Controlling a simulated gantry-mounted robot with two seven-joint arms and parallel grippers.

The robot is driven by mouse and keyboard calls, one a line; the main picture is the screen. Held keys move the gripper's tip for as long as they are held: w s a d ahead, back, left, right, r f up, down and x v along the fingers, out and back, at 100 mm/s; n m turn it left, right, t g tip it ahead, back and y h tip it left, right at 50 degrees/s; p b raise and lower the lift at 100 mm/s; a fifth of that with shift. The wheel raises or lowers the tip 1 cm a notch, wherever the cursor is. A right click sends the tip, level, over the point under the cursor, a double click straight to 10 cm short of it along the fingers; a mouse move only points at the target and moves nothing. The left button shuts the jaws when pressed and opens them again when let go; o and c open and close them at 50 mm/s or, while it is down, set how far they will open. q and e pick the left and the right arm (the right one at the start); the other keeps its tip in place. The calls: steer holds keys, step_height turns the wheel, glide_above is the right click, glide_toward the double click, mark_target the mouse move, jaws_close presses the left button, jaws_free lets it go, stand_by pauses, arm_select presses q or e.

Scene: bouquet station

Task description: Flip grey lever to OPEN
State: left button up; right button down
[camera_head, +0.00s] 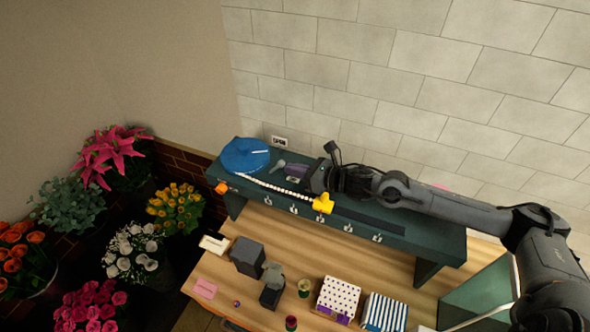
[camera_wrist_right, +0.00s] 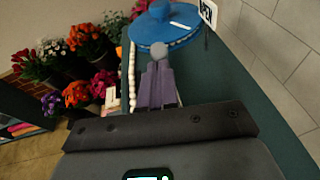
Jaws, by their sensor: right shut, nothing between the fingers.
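The grey lever (camera_head: 279,163) has a round knob and stands on the dark green shelf beside the blue disc. Its knob shows in the right wrist view (camera_wrist_right: 159,49), straight ahead of the fingertips. My right gripper (camera_head: 290,168) is shut and empty, its purple-grey fingers pointing at the lever from the right; they also show in the wrist view (camera_wrist_right: 159,70). I cannot tell whether the tips touch the knob. The OPEN sign (camera_head: 279,141) is behind the lever; part of it shows in the wrist view (camera_wrist_right: 208,12). My left gripper is out of view.
The blue disc (camera_head: 245,154) sits at the left end of the green shelf (camera_head: 440,240). A white bead string (camera_head: 270,186) runs to a yellow fitting (camera_head: 323,203). Boxes and small pots stand on the wooden table (camera_head: 262,226) below. Flowers fill the left side.

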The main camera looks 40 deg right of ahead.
steer(key=shift+r, duration=0.15)
steer(key=shift+w+r, duration=0.15)
steer(key=shift+w+a+r+g+h+p, duration=0.1)
steer(key=shift+g+h+p, duration=0.2)
steer(key=shift+g, duration=0.1)
